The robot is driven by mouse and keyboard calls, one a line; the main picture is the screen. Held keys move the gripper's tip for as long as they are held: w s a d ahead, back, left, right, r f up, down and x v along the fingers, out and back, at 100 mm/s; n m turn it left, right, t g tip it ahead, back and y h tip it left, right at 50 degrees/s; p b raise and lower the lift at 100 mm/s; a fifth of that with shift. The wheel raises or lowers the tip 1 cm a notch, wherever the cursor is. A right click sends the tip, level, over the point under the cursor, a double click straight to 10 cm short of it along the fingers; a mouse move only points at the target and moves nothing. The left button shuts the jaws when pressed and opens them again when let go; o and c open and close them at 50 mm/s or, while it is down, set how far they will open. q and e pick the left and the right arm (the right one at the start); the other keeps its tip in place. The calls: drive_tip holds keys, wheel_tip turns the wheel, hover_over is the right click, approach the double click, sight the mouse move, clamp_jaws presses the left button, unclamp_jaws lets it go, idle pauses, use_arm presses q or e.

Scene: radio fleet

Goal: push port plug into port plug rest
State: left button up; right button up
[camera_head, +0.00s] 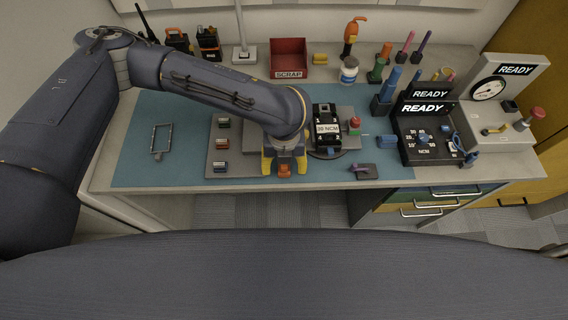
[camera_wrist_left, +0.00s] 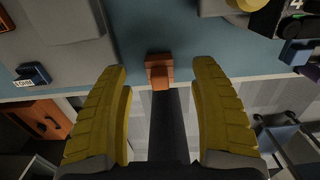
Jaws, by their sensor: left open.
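My left gripper (camera_head: 284,164) is over the front edge of the bench, its two yellow fingers pointing down and spread apart. A small orange block (camera_head: 284,171) shows between the fingertips. In the left wrist view the orange block (camera_wrist_left: 159,70) sits at the mat's edge, with clear gaps to both fingers. I cannot tell whether it is the port plug, its rest, or both together. Nothing is held. My right gripper is in neither view.
A grey tray (camera_head: 238,170) with several small labelled parts lies left of the gripper. The blue mat's left part (camera_head: 140,150) is mostly clear around a wire frame (camera_head: 161,140).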

use_arm(q)
drive_tip(key=shift+r, duration=2.3)
